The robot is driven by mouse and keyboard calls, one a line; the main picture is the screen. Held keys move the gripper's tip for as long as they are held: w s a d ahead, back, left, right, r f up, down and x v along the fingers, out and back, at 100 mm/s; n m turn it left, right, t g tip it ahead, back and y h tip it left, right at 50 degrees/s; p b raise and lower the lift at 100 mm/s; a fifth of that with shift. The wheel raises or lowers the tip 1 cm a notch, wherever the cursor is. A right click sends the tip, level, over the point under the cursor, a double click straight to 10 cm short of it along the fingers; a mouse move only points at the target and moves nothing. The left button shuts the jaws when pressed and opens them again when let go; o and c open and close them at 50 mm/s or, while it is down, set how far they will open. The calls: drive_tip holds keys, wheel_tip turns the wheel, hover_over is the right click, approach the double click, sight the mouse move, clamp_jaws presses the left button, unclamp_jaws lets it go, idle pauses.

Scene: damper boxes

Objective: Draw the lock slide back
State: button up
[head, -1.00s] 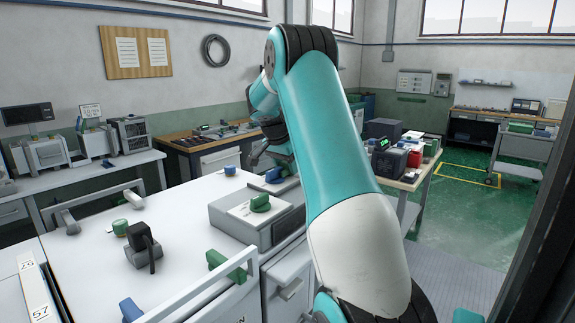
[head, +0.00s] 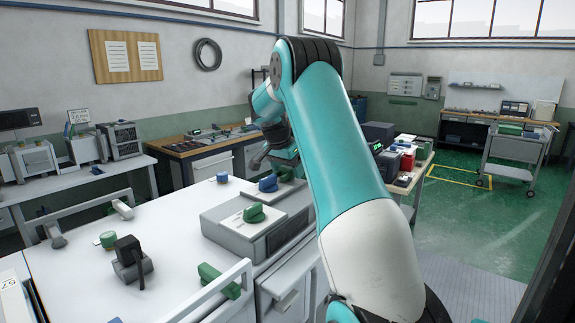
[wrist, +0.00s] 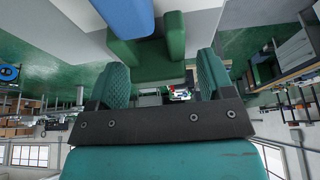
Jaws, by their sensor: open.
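My gripper (wrist: 161,80) is open in the wrist view, with its two teal ribbed fingers apart. A green block (wrist: 158,60) stands just beyond the fingertips, roughly in line with the gap between them. A blue piece (wrist: 125,14) is beside it at the top of the wrist view. In the head view my gripper (head: 262,158) is partly hidden by my arm, above the far right side of the white bench. A blue knob (head: 268,183) and a green knob (head: 254,214) are on the raised grey boxes near it. I cannot tell which piece is the lock slide.
The white bench top (head: 178,205) also bears a black lever (head: 131,260) and a green block (head: 218,279) by the front rail (head: 205,296). Green floor (head: 450,230) is open at the right.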

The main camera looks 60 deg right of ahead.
sight(274, 175)
drive_tip(key=p+v, duration=0.1)
drive_tip(key=v, duration=1.6)
drive_tip(key=shift+r, duration=0.25)
